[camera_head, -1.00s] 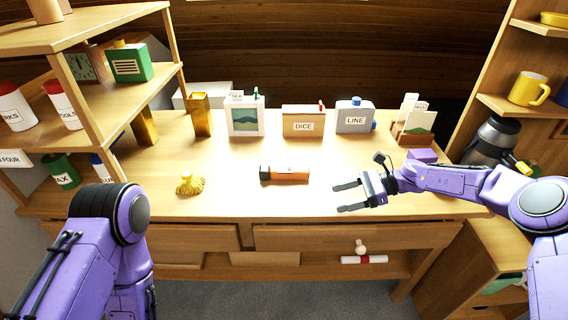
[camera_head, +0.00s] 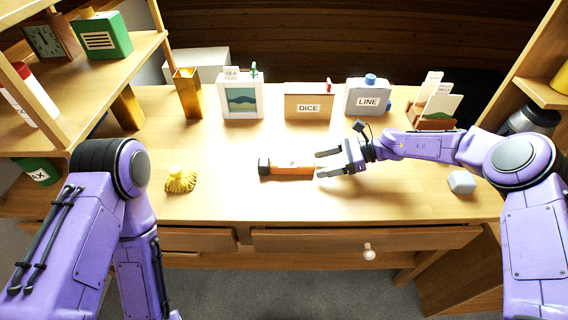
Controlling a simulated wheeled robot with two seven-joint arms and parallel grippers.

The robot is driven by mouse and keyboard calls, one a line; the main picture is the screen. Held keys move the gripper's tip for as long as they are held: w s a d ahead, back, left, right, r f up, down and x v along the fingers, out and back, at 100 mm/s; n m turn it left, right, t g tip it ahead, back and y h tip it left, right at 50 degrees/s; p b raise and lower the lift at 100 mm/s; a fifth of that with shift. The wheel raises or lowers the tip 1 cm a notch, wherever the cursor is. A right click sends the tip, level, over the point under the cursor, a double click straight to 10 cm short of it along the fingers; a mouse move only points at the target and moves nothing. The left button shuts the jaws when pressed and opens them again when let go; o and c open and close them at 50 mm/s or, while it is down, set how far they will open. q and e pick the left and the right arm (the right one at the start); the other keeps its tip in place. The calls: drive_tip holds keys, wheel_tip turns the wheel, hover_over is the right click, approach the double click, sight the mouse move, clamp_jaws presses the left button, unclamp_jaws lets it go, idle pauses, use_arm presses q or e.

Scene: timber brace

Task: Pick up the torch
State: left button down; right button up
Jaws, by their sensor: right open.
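The torch (camera_head: 284,168), orange with a black end at its left, lies on its side on the desk top. My right gripper (camera_head: 318,164) is open at the torch's right end, its fingers pointing left toward it. One finger shows behind the torch's end and one in front. I cannot tell whether either finger touches it. My left arm comes in at the lower left; its gripper is not in view.
A yellow tasselled thing (camera_head: 180,179) lies left of the torch. Behind stand a gold vase (camera_head: 188,93), a picture box (camera_head: 240,97), a DICE box (camera_head: 309,101) and a LINE container (camera_head: 367,97). A pale block (camera_head: 461,182) lies at the right. The desk's front middle is clear.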

sight(308, 162)
drive_tip(key=x, duration=0.3)
drive_tip(key=p+x, duration=0.1)
drive_tip(key=shift+s+a+r, duration=0.1)
drive_tip(key=shift+a+r, duration=0.15)
drive_tip(key=shift+a, duration=0.25)
drive_tip(key=shift+d, duration=0.1)
drive_tip(key=shift+c, duration=0.3)
drive_tip(key=c, duration=1.2)
drive_tip(key=shift+r, duration=0.45)
drive_tip(key=s+a+r+b, duration=0.1)
drive_tip(key=s+r, duration=1.1)
drive_tip(key=s, duration=0.1)
drive_tip(key=shift+s+a, duration=0.35)
drive_tip(key=shift+s, duration=0.05)
drive_tip(key=shift+w, duration=0.1)
